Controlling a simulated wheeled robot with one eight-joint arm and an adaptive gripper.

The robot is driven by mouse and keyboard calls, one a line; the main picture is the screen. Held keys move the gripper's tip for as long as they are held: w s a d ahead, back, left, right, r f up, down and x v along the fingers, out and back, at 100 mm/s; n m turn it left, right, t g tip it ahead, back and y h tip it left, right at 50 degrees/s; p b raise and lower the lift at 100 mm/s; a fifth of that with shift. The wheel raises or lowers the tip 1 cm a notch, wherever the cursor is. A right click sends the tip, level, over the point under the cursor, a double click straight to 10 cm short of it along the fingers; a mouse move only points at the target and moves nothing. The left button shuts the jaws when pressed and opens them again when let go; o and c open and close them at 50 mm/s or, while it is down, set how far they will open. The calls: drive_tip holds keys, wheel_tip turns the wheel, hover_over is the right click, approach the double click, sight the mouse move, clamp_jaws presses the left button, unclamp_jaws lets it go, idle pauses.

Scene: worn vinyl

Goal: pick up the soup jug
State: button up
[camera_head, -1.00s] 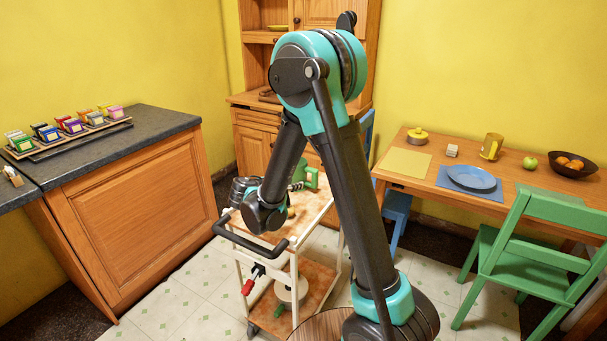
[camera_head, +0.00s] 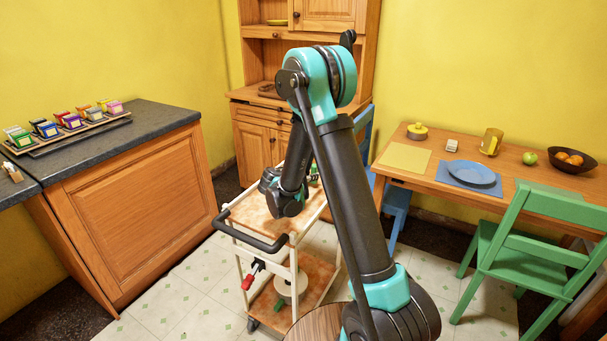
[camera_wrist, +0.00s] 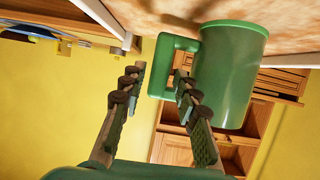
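The green soup jug (camera_wrist: 228,75) fills the upper right of the wrist view, which looks upside down. It stands on the orange-brown top of the trolley (camera_wrist: 290,28). Its handle (camera_wrist: 157,68) faces my gripper (camera_wrist: 160,82). My gripper is open, with the handle's outer bar showing between its two fingertips. The right finger overlaps the handle's opening in the picture; I cannot tell whether it touches. In the head view only a small green part of the jug (camera_head: 313,174) shows beside my arm, and my fingers are mostly hidden.
The trolley has a dark push handle (camera_head: 247,234) and a lower shelf holding a pale round item (camera_head: 290,284). A wooden cabinet (camera_head: 262,140) stands behind. A counter (camera_head: 150,126) is at left. A table (camera_head: 440,178) and green chair (camera_head: 540,250) are at right.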

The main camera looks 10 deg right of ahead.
drive_tip(key=x, duration=0.4)
drive_tip(key=shift+w+r, duration=0.15)
drive_tip(key=shift+d, duration=0.1)
clamp_jaws()
